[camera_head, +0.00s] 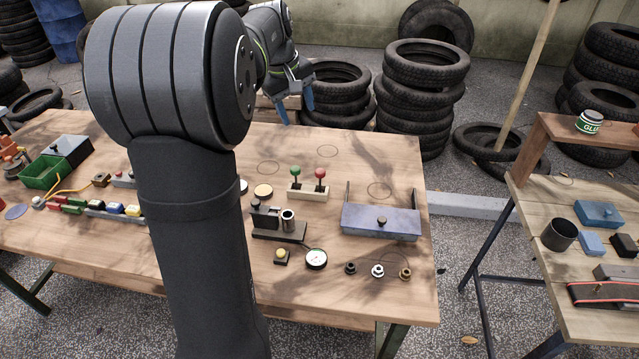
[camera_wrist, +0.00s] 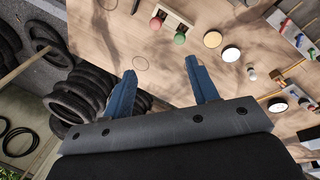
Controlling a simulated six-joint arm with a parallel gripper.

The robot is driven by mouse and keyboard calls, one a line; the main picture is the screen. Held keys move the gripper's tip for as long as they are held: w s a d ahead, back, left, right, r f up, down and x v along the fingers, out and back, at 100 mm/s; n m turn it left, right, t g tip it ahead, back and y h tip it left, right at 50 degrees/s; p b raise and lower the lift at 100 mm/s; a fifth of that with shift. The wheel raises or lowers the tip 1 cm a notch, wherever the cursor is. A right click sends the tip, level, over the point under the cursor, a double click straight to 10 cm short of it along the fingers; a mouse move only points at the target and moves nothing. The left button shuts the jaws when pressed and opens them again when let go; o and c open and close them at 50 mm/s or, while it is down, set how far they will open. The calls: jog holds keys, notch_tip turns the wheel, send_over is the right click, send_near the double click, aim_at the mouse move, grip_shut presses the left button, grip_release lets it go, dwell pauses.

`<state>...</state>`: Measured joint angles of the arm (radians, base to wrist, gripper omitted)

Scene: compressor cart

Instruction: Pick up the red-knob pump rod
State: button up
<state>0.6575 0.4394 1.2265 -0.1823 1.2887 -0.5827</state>
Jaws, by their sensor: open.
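The red-knob pump rod (camera_head: 320,174) stands upright in a small pale wooden block (camera_head: 307,193), beside a green-knob rod (camera_head: 295,171) on its left. In the wrist view the red knob (camera_wrist: 155,23) is near the top, up and left of the green knob (camera_wrist: 179,39). My gripper (camera_head: 294,111) is above the back edge of the table, behind and well above the rods. Its two blue fingers (camera_wrist: 160,82) are apart with nothing between them. Both rods are clear of the fingers.
The table (camera_head: 345,275) also holds a grey-blue lidded box (camera_head: 381,221), a dark bracket with a cylinder (camera_head: 280,229), a gauge (camera_head: 316,259) and several fittings. Bare wood surrounds the rod block's back and right. Stacked tyres (camera_head: 417,95) stand behind the table.

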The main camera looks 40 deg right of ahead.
jog(key=w+d+f+m+y, duration=0.25)
jog(key=d+f+m, duration=0.55)
jog(key=m, duration=0.8)
send_near(320, 170)
jog(key=shift+g+y, duration=0.25)
jog(key=shift+g, duration=0.05)
jog(key=f, duration=0.2)
jog(key=d+f, duration=0.1)
jog(key=f, duration=0.3)
jog(key=shift+w+d+f, duration=0.15)
jog(key=shift+w+f, duration=0.2)
jog(key=f, duration=0.4)
jog(key=shift+s+a, duration=0.15)
jog(key=shift+a, duration=0.25)
jog(key=shift+f, duration=0.6)
jog(key=c, duration=1.1)
jog(key=shift+o, duration=0.2)
jog(key=shift+r, duration=0.1)
